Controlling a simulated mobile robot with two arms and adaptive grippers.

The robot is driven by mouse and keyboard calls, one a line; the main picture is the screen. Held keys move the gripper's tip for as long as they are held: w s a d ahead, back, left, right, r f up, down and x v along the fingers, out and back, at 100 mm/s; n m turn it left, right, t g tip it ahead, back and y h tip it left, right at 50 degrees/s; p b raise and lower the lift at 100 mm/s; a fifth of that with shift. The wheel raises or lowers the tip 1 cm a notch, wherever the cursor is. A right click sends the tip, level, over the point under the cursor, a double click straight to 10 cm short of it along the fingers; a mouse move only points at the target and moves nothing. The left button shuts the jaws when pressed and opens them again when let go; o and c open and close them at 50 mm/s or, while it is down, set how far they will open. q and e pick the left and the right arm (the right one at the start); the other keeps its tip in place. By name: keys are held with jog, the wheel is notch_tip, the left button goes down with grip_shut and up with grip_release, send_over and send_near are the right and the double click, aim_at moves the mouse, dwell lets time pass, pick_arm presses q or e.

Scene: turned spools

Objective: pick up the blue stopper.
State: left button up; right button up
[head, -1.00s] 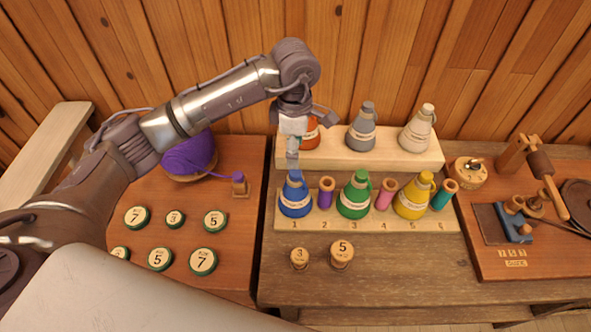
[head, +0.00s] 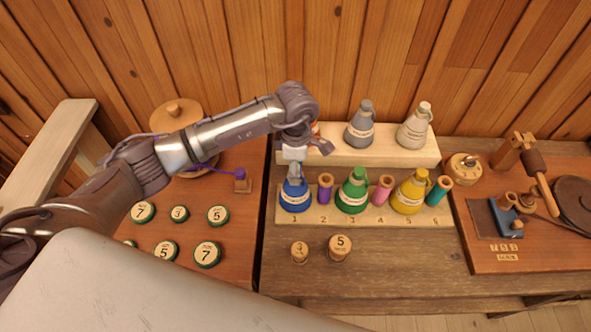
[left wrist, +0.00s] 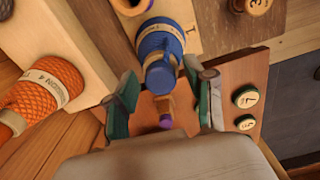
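A blue cone-shaped bottle (head: 296,200) with a pale label stands upright at place 1 of the numbered wooden board (head: 330,219). Its narrow blue top, the stopper, is mostly hidden behind my left gripper (head: 294,174) in the head view. In the left wrist view, the blue stopper (left wrist: 160,76) points toward my left gripper (left wrist: 163,103). The green-padded fingers stand apart, one on each side of the stopper, with gaps visible. My right gripper is not in view.
Green (head: 353,196) and yellow (head: 410,195) bottles stand along the board with small coloured spools between. A raised shelf behind holds an orange bottle (left wrist: 45,92) and a grey bottle (head: 360,127). Two numbered corks (head: 340,248) stand in front.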

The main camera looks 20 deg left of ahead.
pick_arm(q)
jog(key=c, duration=0.5)
jog(key=shift+r, duration=0.2)
